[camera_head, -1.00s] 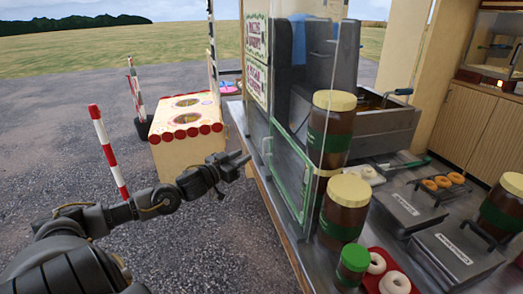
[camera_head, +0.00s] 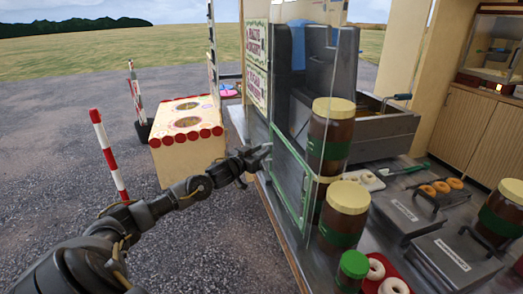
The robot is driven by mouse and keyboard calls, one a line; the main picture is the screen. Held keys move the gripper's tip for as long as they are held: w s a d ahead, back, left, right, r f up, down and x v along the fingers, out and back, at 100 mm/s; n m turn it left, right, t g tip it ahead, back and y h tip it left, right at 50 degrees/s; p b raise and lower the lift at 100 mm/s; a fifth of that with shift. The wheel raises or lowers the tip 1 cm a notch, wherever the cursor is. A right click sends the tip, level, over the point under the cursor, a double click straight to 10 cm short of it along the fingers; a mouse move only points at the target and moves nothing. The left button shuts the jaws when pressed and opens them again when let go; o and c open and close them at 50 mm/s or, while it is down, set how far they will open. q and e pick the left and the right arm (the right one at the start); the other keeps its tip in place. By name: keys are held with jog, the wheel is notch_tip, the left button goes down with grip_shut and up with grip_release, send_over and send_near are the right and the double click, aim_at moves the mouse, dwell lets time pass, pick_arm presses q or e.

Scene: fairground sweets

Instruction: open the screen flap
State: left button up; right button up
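The screen flap (camera_head: 291,178) is a clear panel in a green frame, set low in the clear screen (camera_head: 333,85) along the counter's left edge. It looks closed, in line with the screen. My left gripper (camera_head: 264,158) is at the flap's far left edge, outside the screen. Its fingertips overlap the small pale fitting there. I cannot tell whether they touch it, or whether the fingers are open or shut. My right gripper is out of view.
Brown jars with cream lids (camera_head: 342,212) stand close behind the screen. A green-lidded jar (camera_head: 351,268) and a red tray of doughnuts (camera_head: 370,286) are nearer. A striped post (camera_head: 108,155) and game box (camera_head: 188,150) stand left; open asphalt lies between.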

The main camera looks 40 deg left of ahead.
pick_arm(q)
jog(key=shift+w, duration=0.4)
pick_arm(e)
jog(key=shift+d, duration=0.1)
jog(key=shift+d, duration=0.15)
pick_arm(q)
grip_shut()
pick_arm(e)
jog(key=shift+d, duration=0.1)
pick_arm(q)
jog(key=shift+s, duration=0.1)
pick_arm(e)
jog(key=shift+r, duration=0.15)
